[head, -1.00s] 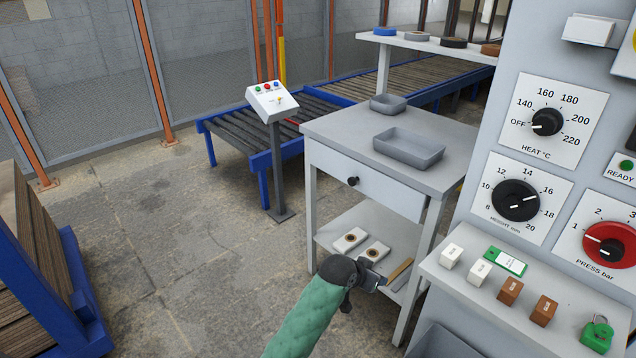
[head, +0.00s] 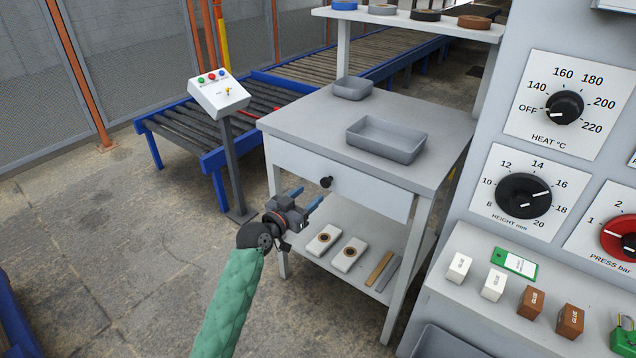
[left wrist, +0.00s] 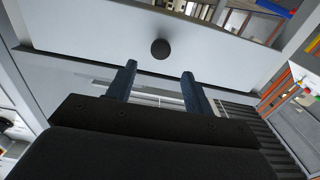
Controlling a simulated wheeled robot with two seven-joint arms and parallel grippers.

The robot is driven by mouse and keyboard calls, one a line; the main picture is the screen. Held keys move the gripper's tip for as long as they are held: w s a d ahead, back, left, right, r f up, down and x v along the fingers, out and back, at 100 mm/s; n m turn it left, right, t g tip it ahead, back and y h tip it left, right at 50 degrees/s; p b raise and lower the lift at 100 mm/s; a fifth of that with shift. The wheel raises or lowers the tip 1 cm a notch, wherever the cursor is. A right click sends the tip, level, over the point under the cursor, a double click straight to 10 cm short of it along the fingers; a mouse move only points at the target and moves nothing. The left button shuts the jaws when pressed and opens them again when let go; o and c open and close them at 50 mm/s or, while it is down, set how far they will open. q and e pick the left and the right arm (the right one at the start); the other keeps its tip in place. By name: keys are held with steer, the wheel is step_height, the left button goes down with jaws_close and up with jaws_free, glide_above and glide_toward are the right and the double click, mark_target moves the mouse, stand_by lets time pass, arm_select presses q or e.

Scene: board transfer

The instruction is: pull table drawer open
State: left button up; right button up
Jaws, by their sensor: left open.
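The grey table (head: 300,122) has a light drawer (head: 368,192) under its top, and the drawer front looks closed. A round black knob (head: 326,182) sits on the drawer front. My left gripper (head: 307,198) is open and empty, just below and to the left of the knob in the head view. In the left wrist view the knob (left wrist: 160,48) lies beyond the two blue fingertips (left wrist: 158,70), about midway between them and apart from them. My right gripper is not in view.
Two grey trays stand on the table top, the larger one (head: 386,140) near the front. The lower shelf (head: 330,268) holds white blocks and strips. A control post (head: 230,150) stands left of the table. A press panel (head: 560,150) stands at the right.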

mark_target(324, 183)
arm_select(q)
steer(key=shift+x, duration=3.9)
steer(key=shift+f, duration=0.1)
jaws_close()
